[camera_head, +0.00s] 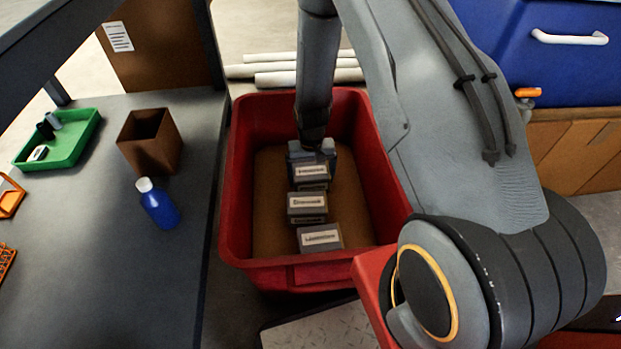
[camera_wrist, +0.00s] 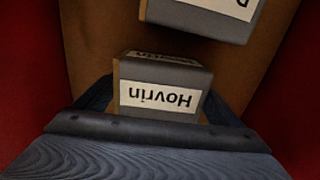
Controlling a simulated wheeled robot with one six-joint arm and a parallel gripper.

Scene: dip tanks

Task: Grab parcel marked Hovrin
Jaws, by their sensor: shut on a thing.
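The parcel marked Hovrin (camera_wrist: 160,92) is a small grey box with a white label, upside down in the wrist view. It sits between the jaws of my gripper (camera_wrist: 155,118), which is shut on it. In the head view my gripper (camera_head: 312,158) reaches down into the red bin (camera_head: 238,190), at the far end of a row of grey parcels. The held parcel shows there just in front of the jaws (camera_head: 311,172), its label too small to read. The gripper hides part of it.
A second parcel (camera_head: 306,205) and a third parcel (camera_head: 320,238) lie nearer in the bin. The bin's walls rise around my gripper. A dark table on the left holds a green tray (camera_head: 70,150), a brown box (camera_head: 150,140) and a blue bottle (camera_head: 158,205).

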